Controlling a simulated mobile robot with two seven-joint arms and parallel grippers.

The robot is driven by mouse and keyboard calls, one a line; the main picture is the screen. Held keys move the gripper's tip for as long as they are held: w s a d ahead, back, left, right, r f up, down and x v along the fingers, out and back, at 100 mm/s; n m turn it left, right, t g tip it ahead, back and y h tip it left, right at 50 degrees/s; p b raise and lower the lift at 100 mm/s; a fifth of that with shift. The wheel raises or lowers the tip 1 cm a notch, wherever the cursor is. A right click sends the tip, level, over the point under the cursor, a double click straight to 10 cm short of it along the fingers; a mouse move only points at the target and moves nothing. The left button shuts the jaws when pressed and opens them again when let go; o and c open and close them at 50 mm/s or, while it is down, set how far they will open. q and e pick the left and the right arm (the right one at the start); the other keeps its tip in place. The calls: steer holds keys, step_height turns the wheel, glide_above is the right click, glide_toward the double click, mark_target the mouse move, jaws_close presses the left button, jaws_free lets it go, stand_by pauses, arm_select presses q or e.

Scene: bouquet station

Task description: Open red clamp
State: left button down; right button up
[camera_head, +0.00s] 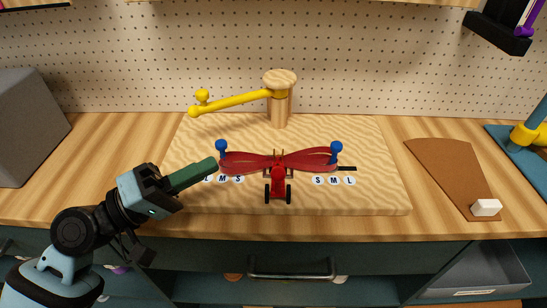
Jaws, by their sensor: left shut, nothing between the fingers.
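The red clamp (278,181) sits upright at the front middle of the pale wooden board. Dark round parts flank it near its base. A red ribbon bow (246,163) spreads out behind and above it, its ends at two blue-headed pegs (336,149). My left gripper (213,164) comes in from the lower left, with its green fingers closed together and nothing held. Its tips are beside the left blue peg, left of the red clamp and apart from it. My right gripper is not in the picture.
A wooden post (280,100) with a yellow arm (232,103) rises behind the clamp. Letter markers line the board (375,190) near its front. A brown panel (448,170) with a white block (486,207) lies at right. A grey box (27,122) stands at left.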

mark_target(278, 170)
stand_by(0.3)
arm_select(q)
steer(key=shift+w+d+r, duration=0.15)
steer(key=shift+d, duration=0.1)
steer(key=d+p, duration=0.1)
steer(key=d, duration=0.2)
steer(key=w+d+p, duration=0.1)
steer(key=d, duration=0.1)
steer(key=d+p, duration=0.2)
steer(key=d, duration=0.1)
steer(key=shift+w+d+r, duration=0.35)
steer(key=shift+s+d+f, duration=0.1)
steer(key=shift+s+f, duration=0.2)
steer(key=shift+s, duration=0.2)
